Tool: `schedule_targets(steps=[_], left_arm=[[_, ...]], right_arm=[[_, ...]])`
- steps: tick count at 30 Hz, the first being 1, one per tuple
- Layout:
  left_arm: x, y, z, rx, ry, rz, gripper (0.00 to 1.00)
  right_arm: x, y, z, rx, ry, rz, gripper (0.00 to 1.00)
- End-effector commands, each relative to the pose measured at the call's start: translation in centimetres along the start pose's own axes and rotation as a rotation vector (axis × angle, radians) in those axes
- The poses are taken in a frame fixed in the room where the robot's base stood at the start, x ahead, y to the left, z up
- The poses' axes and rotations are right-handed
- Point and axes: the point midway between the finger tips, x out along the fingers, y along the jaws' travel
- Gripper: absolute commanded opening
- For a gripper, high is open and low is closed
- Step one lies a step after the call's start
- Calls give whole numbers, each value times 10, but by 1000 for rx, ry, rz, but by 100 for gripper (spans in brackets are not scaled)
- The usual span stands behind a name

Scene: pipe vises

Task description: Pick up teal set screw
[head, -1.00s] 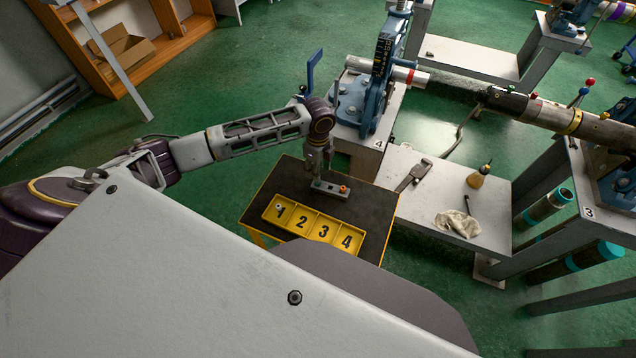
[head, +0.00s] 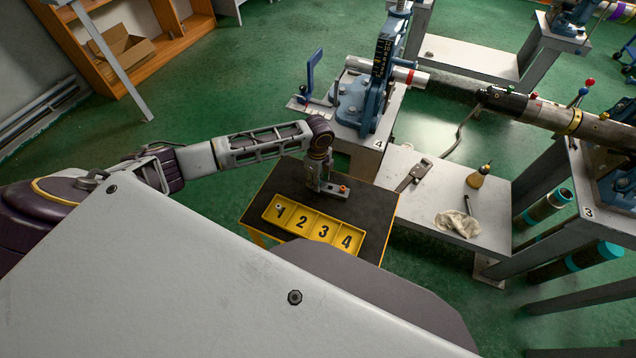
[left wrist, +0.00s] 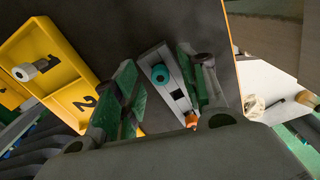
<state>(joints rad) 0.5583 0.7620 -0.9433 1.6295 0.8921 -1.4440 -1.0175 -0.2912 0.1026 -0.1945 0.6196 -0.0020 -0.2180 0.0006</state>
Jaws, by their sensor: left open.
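The teal set screw (left wrist: 160,74) stands at one end of a grey holder block (left wrist: 172,83) in the left wrist view. An orange screw (left wrist: 191,119) sits at the block's other end, with a dark square opening between them. My left gripper (left wrist: 157,66) is open, its green-padded fingers on either side of the block, with the teal screw between them in that view. Whether the fingers touch the screw I cannot tell. In the head view my left gripper (head: 322,184) is over the block (head: 336,193) and hides the teal screw. My right gripper is in neither view.
A yellow tray (head: 313,213) with compartments numbered 1 to 4 lies beside the block on the black table (head: 365,205). A grey screw (left wrist: 38,66) is in compartment 1. A pipe vise (head: 365,100) and a low grey bench (head: 405,208) stand close by.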

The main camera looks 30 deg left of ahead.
Motion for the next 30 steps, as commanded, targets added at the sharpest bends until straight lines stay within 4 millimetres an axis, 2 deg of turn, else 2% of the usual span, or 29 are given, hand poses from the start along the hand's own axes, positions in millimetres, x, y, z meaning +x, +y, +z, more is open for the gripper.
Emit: schedule_targets(steps=[9,19,30], left_arm=[[0,0,0,0,0,0,41],[0,0,0,0,0,0,0],[-2,0,0,0,0,0,0]], right_arm=[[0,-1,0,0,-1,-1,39],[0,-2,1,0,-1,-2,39],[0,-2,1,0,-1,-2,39]])
